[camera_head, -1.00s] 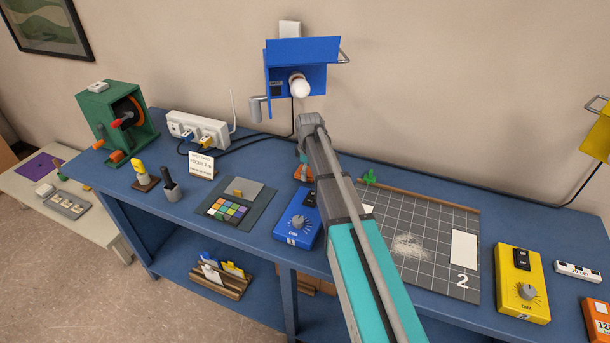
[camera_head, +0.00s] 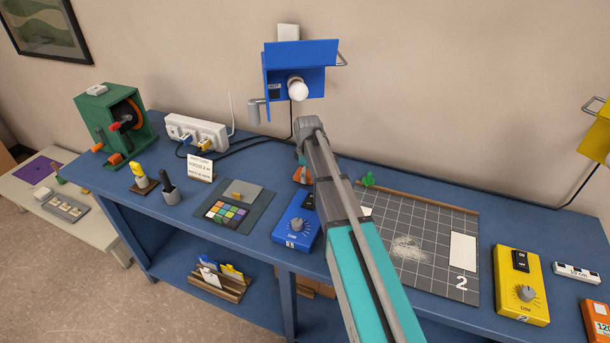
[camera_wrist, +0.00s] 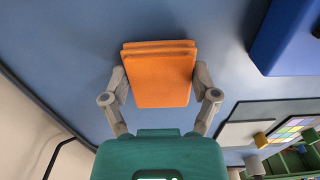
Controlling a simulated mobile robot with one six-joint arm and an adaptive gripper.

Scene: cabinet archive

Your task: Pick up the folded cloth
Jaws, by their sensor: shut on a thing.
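The folded cloth (camera_wrist: 160,78) is orange and layered, and sits between the two grey fingers of my gripper (camera_wrist: 160,85) in the wrist view. The fingers press on its left and right sides, so my gripper is shut on it. The blue bench top (camera_wrist: 90,40) shows behind it; I cannot tell whether the cloth touches it. In the head view a small orange part (camera_head: 301,176) shows just left of my arm, which hides the rest and most of the gripper.
A blue dimmer box (camera_head: 296,226) stands just in front of the cloth. A colour chart (camera_head: 228,212) lies to the left. A dark grid mat (camera_head: 440,220) lies to the right. A blue wall holder with a white lamp (camera_head: 298,88) hangs above.

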